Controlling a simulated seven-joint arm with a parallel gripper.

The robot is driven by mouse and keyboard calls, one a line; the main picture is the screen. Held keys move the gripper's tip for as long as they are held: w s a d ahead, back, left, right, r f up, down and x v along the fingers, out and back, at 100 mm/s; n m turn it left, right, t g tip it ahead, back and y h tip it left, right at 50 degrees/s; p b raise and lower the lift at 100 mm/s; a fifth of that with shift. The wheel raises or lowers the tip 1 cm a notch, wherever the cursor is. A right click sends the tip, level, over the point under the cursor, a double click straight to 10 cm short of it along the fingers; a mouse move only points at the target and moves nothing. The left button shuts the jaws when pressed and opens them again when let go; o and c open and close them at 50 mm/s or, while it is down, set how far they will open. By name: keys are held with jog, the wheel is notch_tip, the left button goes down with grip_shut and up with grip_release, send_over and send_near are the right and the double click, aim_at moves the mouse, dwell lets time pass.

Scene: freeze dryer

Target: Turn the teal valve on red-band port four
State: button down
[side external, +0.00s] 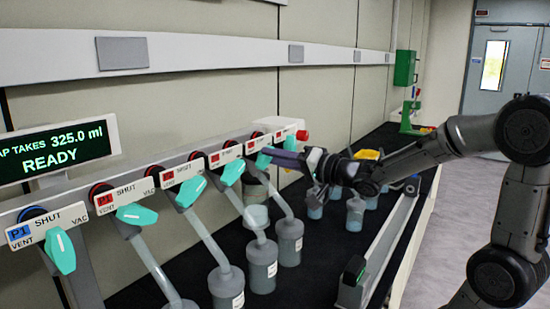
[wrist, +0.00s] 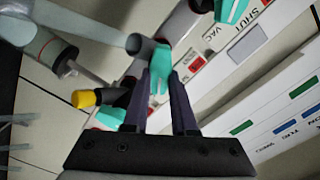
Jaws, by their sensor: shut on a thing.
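The port rail carries a row of teal valves under SHUT labels. A blue-band P1 port (side external: 47,226) is nearest, then several red-band ports run away from the camera. My gripper (side external: 268,153) reaches in from the right to the teal valve (side external: 262,161) under the fourth red-band label (side external: 258,143). In the wrist view my two dark fingers (wrist: 160,82) are closed on the sides of this teal valve (wrist: 157,60). The fingers hide part of it, and the port number is too small to read. The valve's exact angle is hard to tell.
Neighbouring teal valves (side external: 232,172) (wrist: 106,118) sit close on both sides. Clear tubes run down to flasks (side external: 262,268) below the rail. A READY display (side external: 55,153) stands at the left. A yellow object (side external: 367,154) and a grey rail (side external: 385,255) lie on the dark bench.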

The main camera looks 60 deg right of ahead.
jog(key=n, duration=0.5)
jog(key=shift+a+n, duration=0.1)
jog(key=shift+n, duration=0.3)
jog(key=n, duration=0.5)
jog(key=shift+a+r, duration=0.1)
jog(key=n, duration=0.6)
jog(key=shift+a+n, duration=0.15)
jog(key=shift+n, duration=0.25)
jog(key=n, duration=0.5)
jog(key=shift+n, duration=0.3)
jog(key=c, duration=0.7)
grip_release()
jog(key=shift+s, duration=6.95)
